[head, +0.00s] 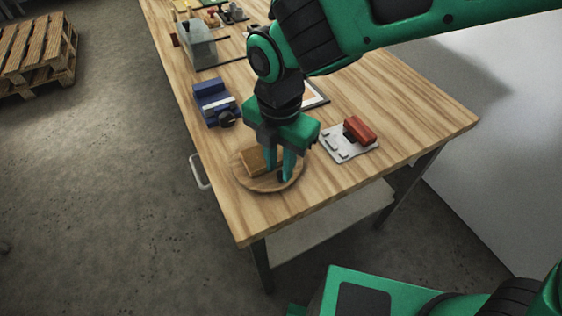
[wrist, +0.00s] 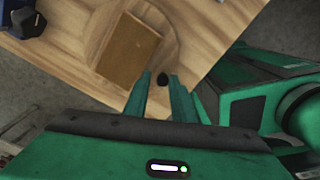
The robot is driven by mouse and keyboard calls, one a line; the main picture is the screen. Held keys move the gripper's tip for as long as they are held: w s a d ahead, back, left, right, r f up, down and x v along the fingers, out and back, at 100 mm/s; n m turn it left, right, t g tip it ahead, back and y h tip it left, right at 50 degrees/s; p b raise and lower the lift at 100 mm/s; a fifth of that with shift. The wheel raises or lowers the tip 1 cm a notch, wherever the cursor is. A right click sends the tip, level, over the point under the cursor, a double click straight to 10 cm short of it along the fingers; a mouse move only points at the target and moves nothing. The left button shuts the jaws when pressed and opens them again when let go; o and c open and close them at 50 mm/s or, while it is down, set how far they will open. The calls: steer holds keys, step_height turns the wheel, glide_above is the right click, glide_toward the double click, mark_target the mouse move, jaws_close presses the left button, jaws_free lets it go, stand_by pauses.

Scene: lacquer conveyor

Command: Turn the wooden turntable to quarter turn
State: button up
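The wooden turntable (head: 252,183) is a round, flat disc near the front corner of the workbench. A brown block (head: 257,160) sits on it and shows larger in the wrist view (wrist: 129,49). A small dark knob (wrist: 162,81) stands near the disc's edge. My gripper (head: 279,180) points down over the disc, to the right of the block. Its two fingers (wrist: 161,84) are apart, with the knob showing between their tips in the wrist view. I cannot tell whether either finger touches the knob. The fingers partly hide the disc in the head view.
A blue vise-like device (head: 211,101) stands behind the turntable. A pale plate with a red block (head: 360,130) lies to the right. A grey box (head: 199,47) and small items stand farther back. The bench's front edge is close to the disc. Bare wood lies to the right.

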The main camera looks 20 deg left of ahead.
steer(key=shift+s+d+f, duration=0.1)
step_height(320, 180, up, 11)
stand_by(0.7)
steer(key=shift+f, duration=0.15)
steer(key=w+d+m, duration=0.3)
steer(key=d+m, duration=0.2)
steer(key=d, duration=0.4)
steer(key=w+d+m, duration=0.3)
steer(key=d+m, duration=0.2)
steer(key=d, duration=0.4)
steer(key=w+d+m, duration=0.4)
steer(key=d+m, duration=0.2)
steer(key=d, duration=0.3)
steer(key=s+d+f+m, duration=0.1)
steer(key=s+d+m, duration=0.3)
steer(key=d+m, duration=0.7)
steer(key=s+d+f+m, duration=0.4)
steer(key=s+d+m, duration=0.7)
steer(key=s+d, duration=0.1)
steer(key=shift+d, duration=0.8)
